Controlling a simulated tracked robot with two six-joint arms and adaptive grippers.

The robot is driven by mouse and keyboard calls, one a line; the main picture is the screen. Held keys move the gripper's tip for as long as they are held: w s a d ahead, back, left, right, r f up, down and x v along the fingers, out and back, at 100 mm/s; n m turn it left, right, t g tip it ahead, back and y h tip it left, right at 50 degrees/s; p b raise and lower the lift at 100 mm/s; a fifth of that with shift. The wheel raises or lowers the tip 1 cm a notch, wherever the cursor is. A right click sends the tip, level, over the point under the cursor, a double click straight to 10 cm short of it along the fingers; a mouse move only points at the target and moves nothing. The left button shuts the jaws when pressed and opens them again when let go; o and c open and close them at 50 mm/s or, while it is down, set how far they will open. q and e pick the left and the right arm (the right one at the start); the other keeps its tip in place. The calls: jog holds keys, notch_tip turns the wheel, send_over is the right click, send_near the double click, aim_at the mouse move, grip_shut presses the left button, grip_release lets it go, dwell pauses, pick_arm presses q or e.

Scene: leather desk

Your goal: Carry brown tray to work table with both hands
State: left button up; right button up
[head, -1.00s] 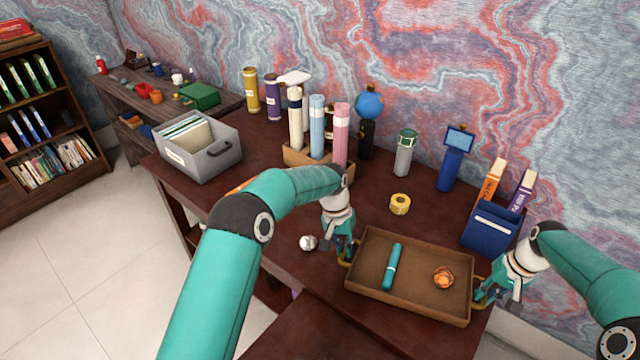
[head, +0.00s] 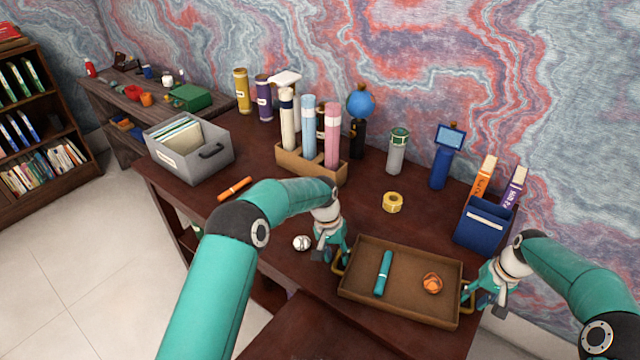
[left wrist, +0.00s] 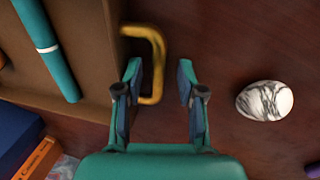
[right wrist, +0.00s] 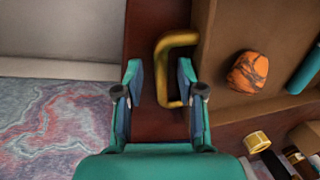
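The brown tray (head: 365,292) lies flat on the dark work table near its front edge, with a brass handle at each end. A teal cylinder (head: 383,273) and an orange dark-veined stone (head: 432,284) lie in it. My left gripper (head: 333,257) is at the left handle. In the left wrist view its fingers (left wrist: 160,88) are apart, with the left handle (left wrist: 157,62) partly between them, nearer the left finger. My right gripper (head: 482,297) is at the right handle. In the right wrist view its fingers (right wrist: 160,85) are apart, with the right handle (right wrist: 165,70) between them, nearer the right finger.
A marbled white egg-shaped stone (head: 301,242) lies just left of my left gripper. A yellow tape roll (head: 392,202) and a blue book holder (head: 484,224) stand behind the tray. A grey file box (head: 190,150) and an orange marker (head: 235,188) are farther left.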

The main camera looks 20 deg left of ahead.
pick_arm(q)
jog(key=shift+r, duration=0.15)
pick_arm(e)
jog(key=shift+a, duration=0.1)
pick_arm(q)
notch_tip(320, 180, up, 7)
jog(key=a, duration=0.1)
jog(key=shift+a+r, duration=0.2)
jog(key=shift+a, duration=0.05)
pick_arm(e)
notch_tip(320, 180, up, 12)
jog(key=d, duration=0.2)
jog(key=shift+d+f, duration=0.15)
dwell(0.7)
